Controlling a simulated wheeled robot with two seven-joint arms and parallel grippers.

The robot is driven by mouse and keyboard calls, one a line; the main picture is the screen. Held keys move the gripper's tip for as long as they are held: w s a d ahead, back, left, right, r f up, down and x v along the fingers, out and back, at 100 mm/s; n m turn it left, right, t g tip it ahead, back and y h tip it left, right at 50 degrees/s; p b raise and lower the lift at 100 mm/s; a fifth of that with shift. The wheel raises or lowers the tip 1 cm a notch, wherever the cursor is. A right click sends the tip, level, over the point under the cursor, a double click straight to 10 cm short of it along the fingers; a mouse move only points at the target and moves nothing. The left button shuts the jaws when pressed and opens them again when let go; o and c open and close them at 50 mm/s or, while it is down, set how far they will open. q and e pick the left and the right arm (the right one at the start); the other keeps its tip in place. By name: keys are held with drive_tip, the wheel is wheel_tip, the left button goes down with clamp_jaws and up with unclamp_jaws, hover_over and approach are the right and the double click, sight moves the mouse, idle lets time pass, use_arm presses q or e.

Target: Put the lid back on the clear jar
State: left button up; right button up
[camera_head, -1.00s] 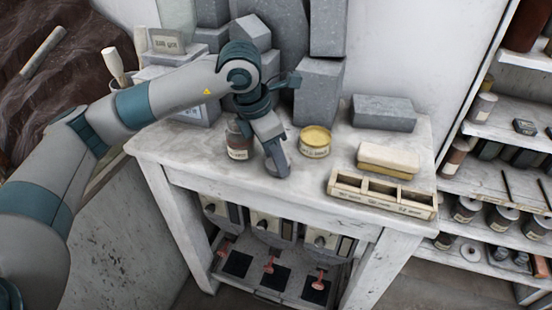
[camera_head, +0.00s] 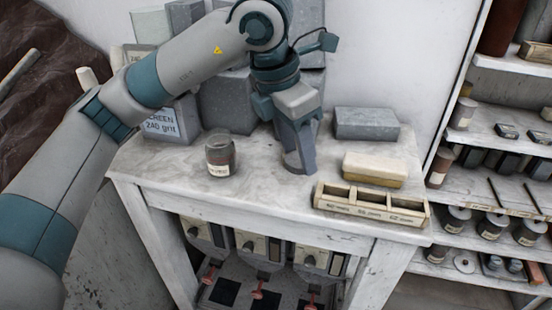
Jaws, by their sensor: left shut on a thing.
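The clear jar (camera_head: 221,156) stands upright on the worktop, with brown contents and a pale label. Its clear upper rim shows no lid on it. My left gripper (camera_head: 298,166) points down at the worktop, to the right of the jar and apart from it. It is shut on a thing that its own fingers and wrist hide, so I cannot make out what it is. I see no lid elsewhere on the worktop. The yellow-topped tin is not visible. My right gripper is not in view.
A wooden compartment tray (camera_head: 370,208), a cream block (camera_head: 374,170) and a grey block (camera_head: 366,124) lie right of my gripper. Grey blocks and a labelled box (camera_head: 163,127) stand behind the jar. Bare worktop (camera_head: 250,190) lies in front. Shelves (camera_head: 490,190) stand at the right.

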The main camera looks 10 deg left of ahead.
use_arm(q)
drive_tip(key=shift+s+d+r, duration=0.2)
drive_tip(key=shift+d+r, duration=0.15)
drive_tip(key=shift+d, duration=0.15)
drive_tip(key=shift+s+d+r, duration=0.2)
drive_tip(key=shift+d+r, duration=0.1)
drive_tip(key=shift+d, duration=0.2)
drive_tip(key=shift+f, duration=0.1)
